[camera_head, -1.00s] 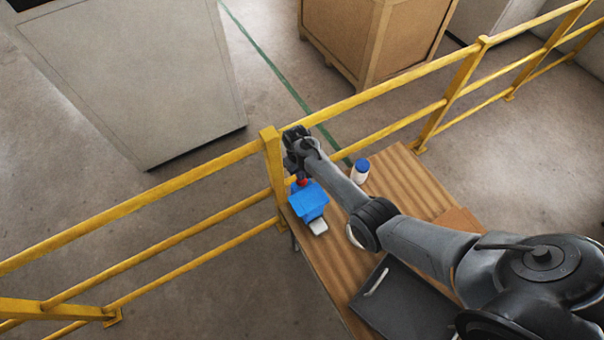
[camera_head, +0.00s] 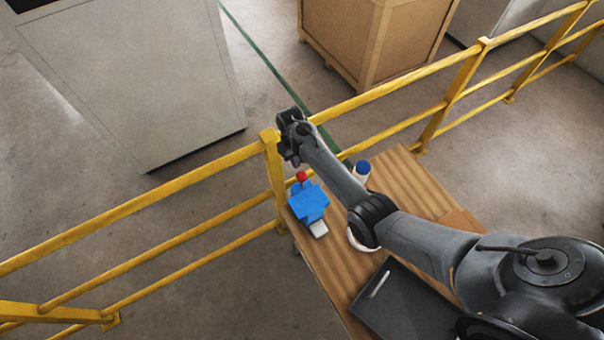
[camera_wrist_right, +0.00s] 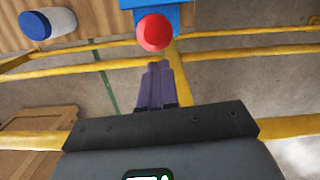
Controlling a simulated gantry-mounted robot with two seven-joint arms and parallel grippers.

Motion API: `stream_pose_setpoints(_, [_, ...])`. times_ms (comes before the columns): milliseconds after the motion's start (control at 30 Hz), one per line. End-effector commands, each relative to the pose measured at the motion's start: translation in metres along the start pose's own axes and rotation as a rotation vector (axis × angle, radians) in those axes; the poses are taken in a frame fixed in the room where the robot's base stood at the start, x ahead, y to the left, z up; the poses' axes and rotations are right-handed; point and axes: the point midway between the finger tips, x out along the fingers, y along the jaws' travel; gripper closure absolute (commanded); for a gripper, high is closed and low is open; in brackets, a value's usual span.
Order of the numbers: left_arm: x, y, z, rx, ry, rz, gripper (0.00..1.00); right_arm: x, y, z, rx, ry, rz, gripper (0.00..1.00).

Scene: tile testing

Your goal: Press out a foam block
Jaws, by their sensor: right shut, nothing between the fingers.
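A blue press-like device (camera_head: 309,204) with a red ball knob (camera_head: 302,176) stands at the table's left edge. A small white piece (camera_head: 319,228) shows at its front; I cannot tell whether it is foam. My right gripper (camera_head: 293,160) is shut and empty, above and behind the knob in the head view. In the right wrist view its purple fingers (camera_wrist_right: 157,84) are together, with the red knob (camera_wrist_right: 155,32) just beyond the tips and apparently apart from them. Part of the blue device (camera_wrist_right: 160,6) shows at the top. My left gripper is not in view.
A white bottle with a blue lid (camera_head: 362,169) stands on the wooden table (camera_head: 408,180). A dark tray (camera_head: 405,302) lies nearer, and a white ring-like thing is partly behind my arm. Yellow railings (camera_head: 190,183) run along the table's far side.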

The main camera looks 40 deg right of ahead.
Motion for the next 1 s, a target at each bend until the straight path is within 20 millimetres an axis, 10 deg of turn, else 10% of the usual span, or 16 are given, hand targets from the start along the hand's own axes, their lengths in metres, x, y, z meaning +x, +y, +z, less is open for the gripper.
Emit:
stream_pose_setpoints(400, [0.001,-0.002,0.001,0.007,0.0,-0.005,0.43,-0.051,0.0,-0.002,0.0,0.004,0.001,1.0])
stream_pose_setpoints(1000, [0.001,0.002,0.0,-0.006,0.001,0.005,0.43,-0.055,0.001,-0.001,0.0,0.004,0.001,1.0])
